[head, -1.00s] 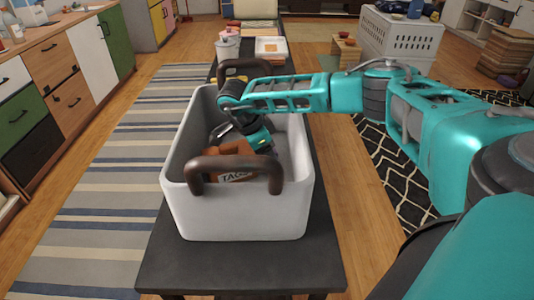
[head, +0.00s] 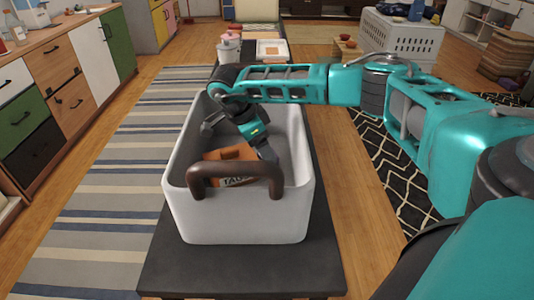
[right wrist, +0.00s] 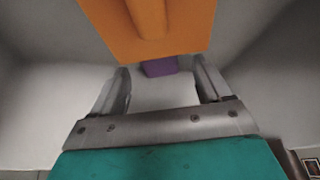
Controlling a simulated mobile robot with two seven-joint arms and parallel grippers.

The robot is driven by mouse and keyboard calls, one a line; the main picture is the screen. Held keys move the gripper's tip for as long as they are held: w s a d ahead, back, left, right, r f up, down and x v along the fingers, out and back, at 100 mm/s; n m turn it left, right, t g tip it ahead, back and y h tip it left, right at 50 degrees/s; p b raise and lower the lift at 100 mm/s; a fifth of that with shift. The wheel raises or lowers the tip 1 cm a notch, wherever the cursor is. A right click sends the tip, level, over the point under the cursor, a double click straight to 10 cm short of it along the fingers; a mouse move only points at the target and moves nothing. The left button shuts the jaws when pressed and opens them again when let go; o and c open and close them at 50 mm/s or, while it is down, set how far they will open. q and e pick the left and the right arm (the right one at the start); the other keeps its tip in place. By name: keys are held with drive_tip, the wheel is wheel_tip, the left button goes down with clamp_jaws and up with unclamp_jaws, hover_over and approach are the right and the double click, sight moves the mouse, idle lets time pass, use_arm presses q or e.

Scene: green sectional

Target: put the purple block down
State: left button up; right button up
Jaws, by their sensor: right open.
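The purple block (right wrist: 160,67) shows in the right wrist view, beyond and between my right fingertips. It is down inside the white bin (head: 240,222), partly hidden by an orange box; it appears to rest on the bin floor, apart from both fingers. My right gripper (head: 238,142) is inside the bin in the head view, fingers spread and empty. It also shows in the right wrist view (right wrist: 162,88). The block is hidden in the head view. My left gripper is not in view.
The orange box (head: 238,153) with lettering lies in the bin close to my right gripper. The bin's brown near handle (head: 235,170) arches over its front rim. The bin stands on a dark narrow table (head: 240,268); the table is bare in front. A white tray (head: 271,48) is farther back.

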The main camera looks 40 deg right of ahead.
drive_tip(key=v, duration=0.7)
drive_tip(key=shift+a+r+p, duration=0.1)
drive_tip(key=shift+r+p, duration=0.15)
drive_tip(key=shift+p, duration=0.05)
